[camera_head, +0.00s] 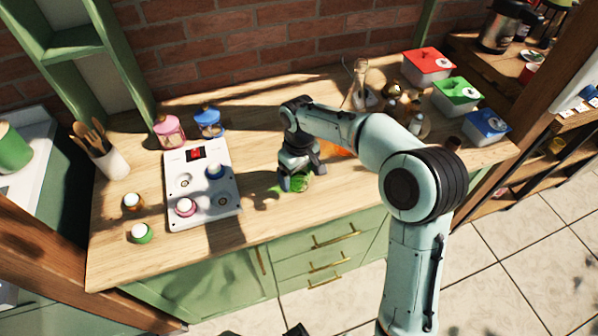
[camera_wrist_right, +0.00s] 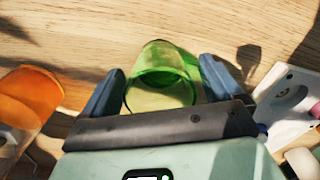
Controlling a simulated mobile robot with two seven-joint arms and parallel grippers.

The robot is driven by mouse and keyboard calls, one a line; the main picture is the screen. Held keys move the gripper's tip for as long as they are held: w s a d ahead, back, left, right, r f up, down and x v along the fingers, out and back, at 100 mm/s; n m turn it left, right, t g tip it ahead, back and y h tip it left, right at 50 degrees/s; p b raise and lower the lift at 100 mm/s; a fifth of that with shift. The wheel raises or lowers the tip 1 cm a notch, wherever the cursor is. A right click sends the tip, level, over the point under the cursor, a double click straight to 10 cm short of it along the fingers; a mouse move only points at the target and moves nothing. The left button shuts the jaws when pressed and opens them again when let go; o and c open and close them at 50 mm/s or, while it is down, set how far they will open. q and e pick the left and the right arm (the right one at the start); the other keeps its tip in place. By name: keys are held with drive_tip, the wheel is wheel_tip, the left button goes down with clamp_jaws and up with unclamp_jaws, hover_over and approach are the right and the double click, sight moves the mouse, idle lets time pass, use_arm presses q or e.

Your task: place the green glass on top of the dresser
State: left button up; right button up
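The green glass (camera_head: 301,183) is at the front middle of the wooden top of the green dresser (camera_head: 330,198). My right gripper (camera_head: 295,180) reaches down over it from above. In the right wrist view the translucent green glass (camera_wrist_right: 160,84) lies between the two blue-grey fingers of my right gripper (camera_wrist_right: 161,82). The fingers are spread, with narrow gaps seeming to show on both sides of the glass. The gripper partly hides the glass in the head view. My left gripper is not in view.
A white hob panel (camera_head: 205,205) with knobs stands left of the gripper. An orange glass (camera_head: 335,151) is close by, partly behind my arm. Red (camera_head: 428,62), green (camera_head: 457,92) and blue (camera_head: 487,126) lidded boxes stand at the right. The front strip beside the glass is clear.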

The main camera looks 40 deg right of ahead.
wheel_tip(320, 180, up, 12)
drive_tip(key=p, duration=0.2)
drive_tip(key=shift+r, duration=0.2)
drive_tip(key=shift+f, duration=0.1)
idle(0.6)
